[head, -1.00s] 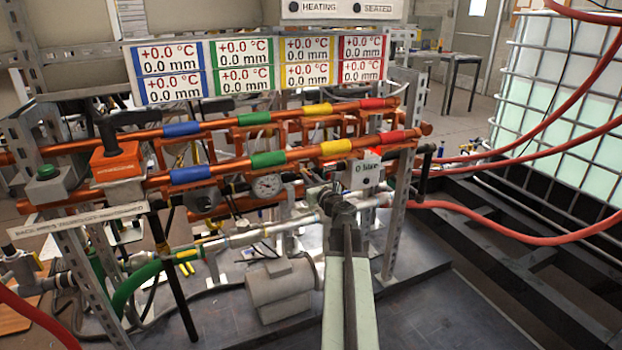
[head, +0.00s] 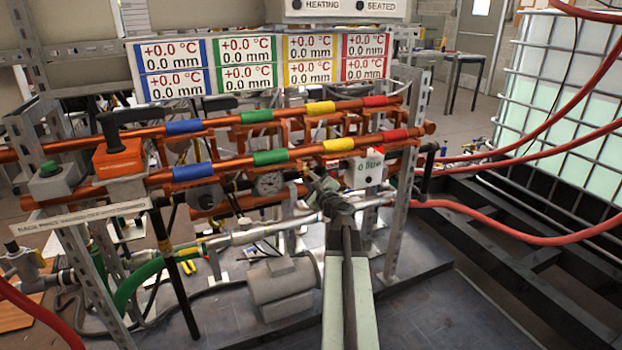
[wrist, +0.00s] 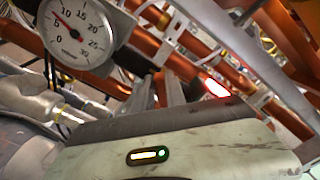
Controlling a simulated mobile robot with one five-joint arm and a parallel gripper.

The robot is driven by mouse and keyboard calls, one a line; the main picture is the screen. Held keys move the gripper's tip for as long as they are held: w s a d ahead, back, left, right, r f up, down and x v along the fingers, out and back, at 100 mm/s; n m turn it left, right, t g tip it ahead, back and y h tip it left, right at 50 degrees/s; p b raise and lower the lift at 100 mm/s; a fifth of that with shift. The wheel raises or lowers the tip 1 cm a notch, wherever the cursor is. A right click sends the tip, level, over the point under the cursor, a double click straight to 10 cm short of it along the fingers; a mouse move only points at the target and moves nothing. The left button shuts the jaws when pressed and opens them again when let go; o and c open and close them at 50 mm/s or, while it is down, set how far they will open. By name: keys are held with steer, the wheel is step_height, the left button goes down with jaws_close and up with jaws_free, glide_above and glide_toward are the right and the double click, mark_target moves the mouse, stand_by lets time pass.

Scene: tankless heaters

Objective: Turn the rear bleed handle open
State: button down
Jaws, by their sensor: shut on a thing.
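My gripper (head: 312,180) reaches in just below the front copper manifold pipe (head: 215,172), right of the round gauge and left of the "0 litre" box. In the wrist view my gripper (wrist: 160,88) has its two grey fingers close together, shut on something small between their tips. It is at the place of the rear bleed handle, which is mostly hidden by the fingers and the wrist, so its angle cannot be read.
The gauge (wrist: 75,32) is close to the fingers at upper left. The "0 litre" box (head: 367,170) and a metal upright (head: 396,240) stand to the right. A grey motor (head: 285,288) lies below. Red hoses (head: 500,222) cross at right.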

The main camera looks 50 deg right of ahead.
steer(key=n, duration=0.4)
steer(key=shift+a+f, duration=0.1)
steer(key=shift+f, duration=0.25)
steer(key=shift+f+n+b, duration=0.15)
steer(key=shift+n+b, duration=0.25)
steer(key=shift+n, duration=1.4)
steer(key=c, duration=1.4)
jaws_free()
steer(key=shift+c, duration=0.2)
